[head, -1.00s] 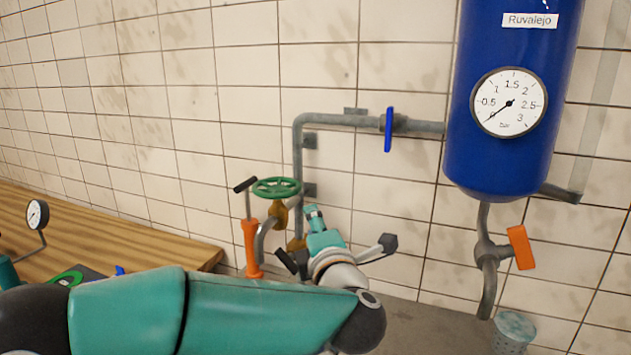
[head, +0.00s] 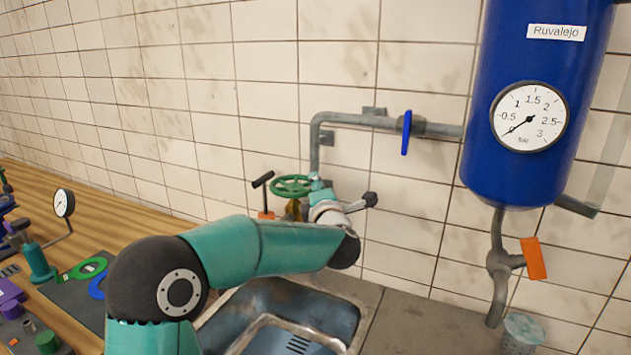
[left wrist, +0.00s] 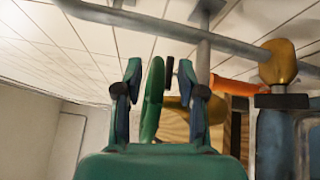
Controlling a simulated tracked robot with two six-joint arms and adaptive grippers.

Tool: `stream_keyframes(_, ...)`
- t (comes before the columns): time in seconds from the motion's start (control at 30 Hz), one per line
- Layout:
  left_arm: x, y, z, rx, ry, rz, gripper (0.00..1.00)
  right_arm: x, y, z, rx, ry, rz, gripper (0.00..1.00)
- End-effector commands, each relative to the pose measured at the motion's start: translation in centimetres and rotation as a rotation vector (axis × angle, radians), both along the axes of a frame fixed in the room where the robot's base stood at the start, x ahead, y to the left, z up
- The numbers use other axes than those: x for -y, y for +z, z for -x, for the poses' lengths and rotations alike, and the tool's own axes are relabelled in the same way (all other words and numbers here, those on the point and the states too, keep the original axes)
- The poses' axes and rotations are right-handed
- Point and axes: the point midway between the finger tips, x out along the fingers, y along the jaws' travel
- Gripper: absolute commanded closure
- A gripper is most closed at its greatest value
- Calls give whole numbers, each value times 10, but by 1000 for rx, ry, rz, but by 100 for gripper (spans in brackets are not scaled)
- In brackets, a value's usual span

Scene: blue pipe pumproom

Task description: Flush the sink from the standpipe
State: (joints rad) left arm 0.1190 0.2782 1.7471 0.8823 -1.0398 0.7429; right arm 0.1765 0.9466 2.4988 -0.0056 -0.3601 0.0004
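The green handwheel (head: 291,186) sits on a brass valve (head: 294,209) by the wall, behind the sink (head: 340,309). My left gripper (head: 316,183) is at the wheel's right side in the head view, partly hidden by its own wrist. In the left wrist view, the fingers of my left gripper (left wrist: 161,85) are spread, with the green wheel (left wrist: 152,98) edge-on between them. A gap shows on the right finger's side; contact cannot be told. My right gripper is not in view.
A blue tank (head: 535,60) hangs at right, its gauge (head: 529,117) needle near the low end. Below it are an orange lever (head: 533,258) and a grey cup (head: 522,333). A wooden bench (head: 100,205) with tools stands left. An orange, black-handled fitting (head: 265,215) stands beside the wheel.

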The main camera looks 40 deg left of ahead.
Motion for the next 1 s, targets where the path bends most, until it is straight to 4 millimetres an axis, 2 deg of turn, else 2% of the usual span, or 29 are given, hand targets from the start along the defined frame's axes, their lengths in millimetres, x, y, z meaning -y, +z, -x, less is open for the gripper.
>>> stream_keyframes(0.17, -10, 0, -7, -1, 1, 1, 60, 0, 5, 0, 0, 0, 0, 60)
stream_keyframes(0.47, -11, -1, -8, 0, 0, 0, 60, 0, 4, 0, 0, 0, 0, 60)
stream_keyframes(0.7, -11, -1, -8, -1, 0, 1, 100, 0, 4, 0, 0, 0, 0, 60)
stream_keyframes(1.0, -10, -3, -8, -2, -8, 2, 100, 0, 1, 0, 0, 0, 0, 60)
